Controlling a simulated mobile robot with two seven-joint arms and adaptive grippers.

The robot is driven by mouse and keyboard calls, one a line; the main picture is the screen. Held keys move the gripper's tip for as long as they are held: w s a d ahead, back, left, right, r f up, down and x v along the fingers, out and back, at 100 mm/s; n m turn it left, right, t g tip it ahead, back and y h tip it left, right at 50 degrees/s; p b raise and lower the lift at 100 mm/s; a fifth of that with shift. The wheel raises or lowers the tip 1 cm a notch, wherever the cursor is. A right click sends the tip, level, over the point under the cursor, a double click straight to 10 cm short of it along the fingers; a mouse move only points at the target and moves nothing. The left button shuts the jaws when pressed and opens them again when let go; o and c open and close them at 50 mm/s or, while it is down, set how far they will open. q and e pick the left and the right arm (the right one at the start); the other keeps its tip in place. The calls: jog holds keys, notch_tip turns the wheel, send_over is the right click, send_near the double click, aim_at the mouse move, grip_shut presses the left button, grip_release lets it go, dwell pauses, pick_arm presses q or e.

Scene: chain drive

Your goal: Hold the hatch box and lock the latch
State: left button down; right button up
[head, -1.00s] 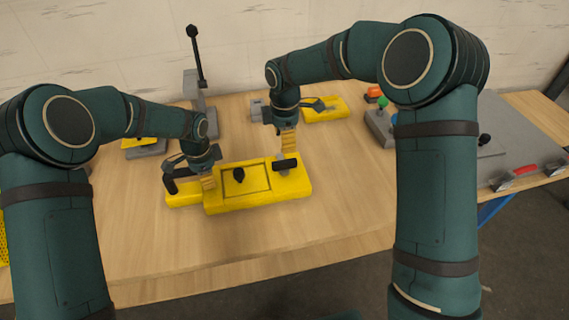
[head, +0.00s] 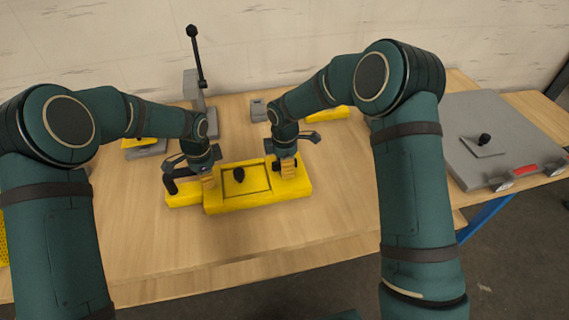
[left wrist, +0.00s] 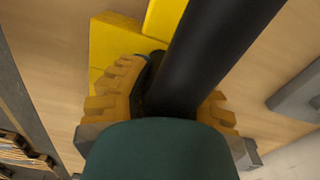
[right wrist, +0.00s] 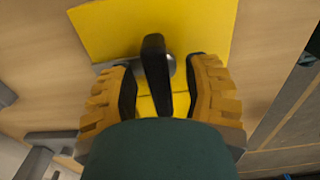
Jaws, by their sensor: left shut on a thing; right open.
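The yellow hatch box (head: 238,202) lies on the wooden table, with a black knob (head: 238,175) on its lid panel. My left gripper (head: 207,182) is shut on the black handle (head: 170,187) at the box's left end; in the left wrist view the black bar (left wrist: 205,55) runs between its fingers. My right gripper (head: 288,174) is open over the box's right end. In the right wrist view the black latch lever (right wrist: 156,70) on a grey metal pivot stands between the open fingers, with a gap visible on both sides. The head view hides the latch behind my right gripper.
A grey stand with a tall black lever (head: 197,60) is behind my left arm. A small grey block (head: 258,109) and another yellow part (head: 341,113) lie at the back. A grey panel box (head: 500,150) is at the right. The table's front is clear.

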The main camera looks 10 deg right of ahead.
grip_shut()
jog(key=shift+n, duration=0.4)
jog(key=n, duration=0.3)
jog(key=shift+f+n, duration=0.1)
jog(key=shift+n, duration=0.2)
jog(key=n, duration=0.4)
jog(key=shift+n, duration=0.3)
jog(key=n, duration=0.4)
jog(key=shift+s+n, duration=0.1)
jog(key=shift+n, duration=2.4)
